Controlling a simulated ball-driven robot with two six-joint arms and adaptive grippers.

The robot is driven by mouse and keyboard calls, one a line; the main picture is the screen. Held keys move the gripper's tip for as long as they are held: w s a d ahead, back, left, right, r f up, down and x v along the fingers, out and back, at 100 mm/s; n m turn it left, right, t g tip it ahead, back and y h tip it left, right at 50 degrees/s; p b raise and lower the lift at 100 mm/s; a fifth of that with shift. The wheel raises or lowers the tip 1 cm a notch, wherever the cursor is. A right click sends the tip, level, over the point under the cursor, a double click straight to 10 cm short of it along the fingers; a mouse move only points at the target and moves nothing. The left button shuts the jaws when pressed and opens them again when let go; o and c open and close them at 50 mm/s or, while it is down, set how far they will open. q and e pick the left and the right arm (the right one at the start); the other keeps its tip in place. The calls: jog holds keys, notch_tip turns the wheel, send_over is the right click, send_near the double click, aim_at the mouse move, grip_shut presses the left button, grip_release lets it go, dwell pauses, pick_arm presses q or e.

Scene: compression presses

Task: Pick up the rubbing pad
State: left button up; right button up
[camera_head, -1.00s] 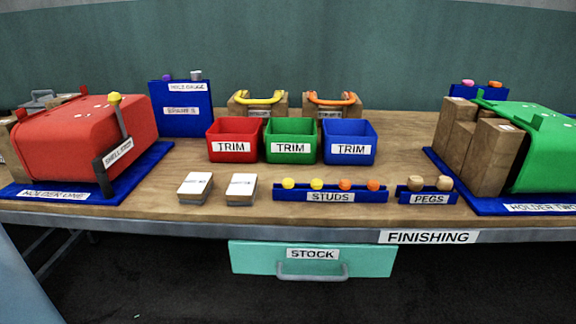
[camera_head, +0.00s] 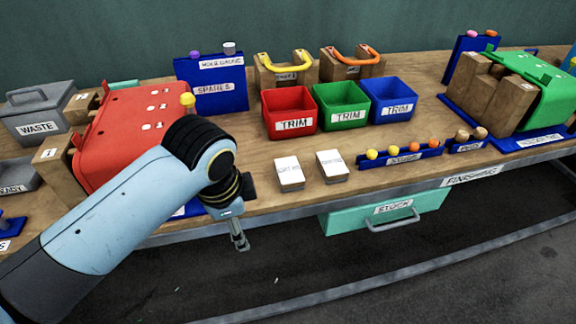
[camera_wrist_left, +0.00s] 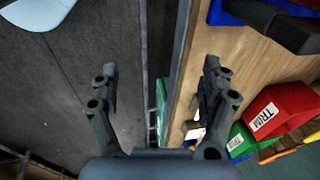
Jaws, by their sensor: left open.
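Two small blocks with white labelled tops lie side by side near the table's front edge, a left block (camera_head: 289,171) and a right block (camera_head: 332,163). Their print is too small to read surely, so I cannot tell which is the rubbing pad. My left gripper (camera_head: 239,236) hangs in front of the table edge, left of both blocks and apart from them. In the left wrist view the left gripper (camera_wrist_left: 157,92) is open and empty, over the front edge, with a white patch partly hidden behind one finger. My right gripper is not in view.
Red (camera_head: 290,119), green (camera_head: 342,111) and blue (camera_head: 393,105) TRIM bins stand behind the blocks. A stud rack (camera_head: 401,155) lies to their right. The red shell (camera_head: 118,117) stands behind my left arm. The STOCK drawer (camera_head: 340,219) is below the edge.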

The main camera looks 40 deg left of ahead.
pick_arm(q)
jog(key=w+r+m, duration=0.2)
jog(key=w+m, duration=0.5)
jog(key=m+g+p, duration=0.2)
jog(key=m, duration=0.8)
send_near(289, 169)
jog(key=shift+s+a+m, duration=0.3)
jog(key=shift+a+m, duration=0.1)
jog(key=shift+a, duration=0.05)
jog(key=f, duration=0.3)
jog(key=shift+w+a+f, duration=0.15)
jog(key=shift+w+f, duration=0.05)
jog(key=shift+f, duration=0.2)
jog(key=f, duration=0.6)
jog(key=shift+w+f, duration=0.15)
jog(key=shift+w, duration=0.2)
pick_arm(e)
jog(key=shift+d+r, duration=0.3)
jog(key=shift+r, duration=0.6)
pick_arm(q)
jog(key=shift+f, duration=0.25)
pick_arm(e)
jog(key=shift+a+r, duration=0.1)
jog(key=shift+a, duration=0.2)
pick_arm(q)
jog(key=shift+c, duration=0.3)
